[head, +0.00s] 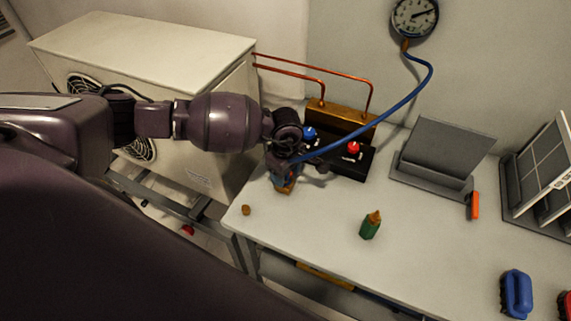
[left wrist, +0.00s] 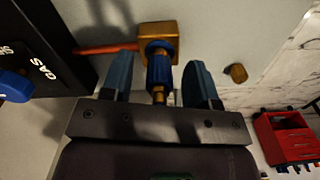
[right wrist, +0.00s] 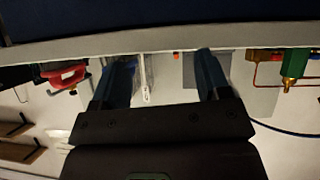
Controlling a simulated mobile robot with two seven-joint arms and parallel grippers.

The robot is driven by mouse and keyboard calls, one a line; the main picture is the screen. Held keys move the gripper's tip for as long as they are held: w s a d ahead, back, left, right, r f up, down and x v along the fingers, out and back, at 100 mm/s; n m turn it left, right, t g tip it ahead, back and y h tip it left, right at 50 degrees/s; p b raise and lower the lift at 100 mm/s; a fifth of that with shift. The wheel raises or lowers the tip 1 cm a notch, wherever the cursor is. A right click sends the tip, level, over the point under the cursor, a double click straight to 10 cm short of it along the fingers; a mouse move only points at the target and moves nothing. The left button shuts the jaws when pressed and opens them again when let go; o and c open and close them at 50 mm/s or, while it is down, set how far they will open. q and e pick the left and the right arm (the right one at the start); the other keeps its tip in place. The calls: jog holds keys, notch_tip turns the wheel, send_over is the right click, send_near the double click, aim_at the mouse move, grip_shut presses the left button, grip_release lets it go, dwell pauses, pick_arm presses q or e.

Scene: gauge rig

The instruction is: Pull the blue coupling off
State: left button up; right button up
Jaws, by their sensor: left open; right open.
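The blue coupling (left wrist: 159,70) sits upright in the left wrist view, against a brass block (left wrist: 158,30), with a brass end toward the camera. My left gripper (left wrist: 160,78) is open, with one finger on each side of the coupling and a visible gap on both sides. In the head view my left gripper (head: 287,178) is over the table's back left part and mostly hides the coupling. A blue hose (head: 397,98) runs from the round gauge (head: 414,17) down to that spot. My right gripper (right wrist: 162,70) is open and empty in the right wrist view.
A black valve panel (head: 351,164) with a blue knob (head: 310,133) and a red knob (head: 353,148) stands just behind my left gripper. The table's front middle is clear.

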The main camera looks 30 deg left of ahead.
pick_arm(q)
jog(key=shift+f, duration=0.15)
pick_arm(e)
jog(key=shift+s+f, duration=0.15)
pick_arm(q)
jog(key=c, duration=0.9)
jog(key=shift+o, duration=0.8)
grip_shut()
pick_arm(e)
jog(key=shift+w+a+r, duration=0.1)
jog(key=shift+w+r, duration=0.25)
jog(key=shift+w, duration=0.1)
pick_arm(q)
jog(key=shift+r, duration=0.25)
pick_arm(e)
jog(key=shift+s, duration=0.2)
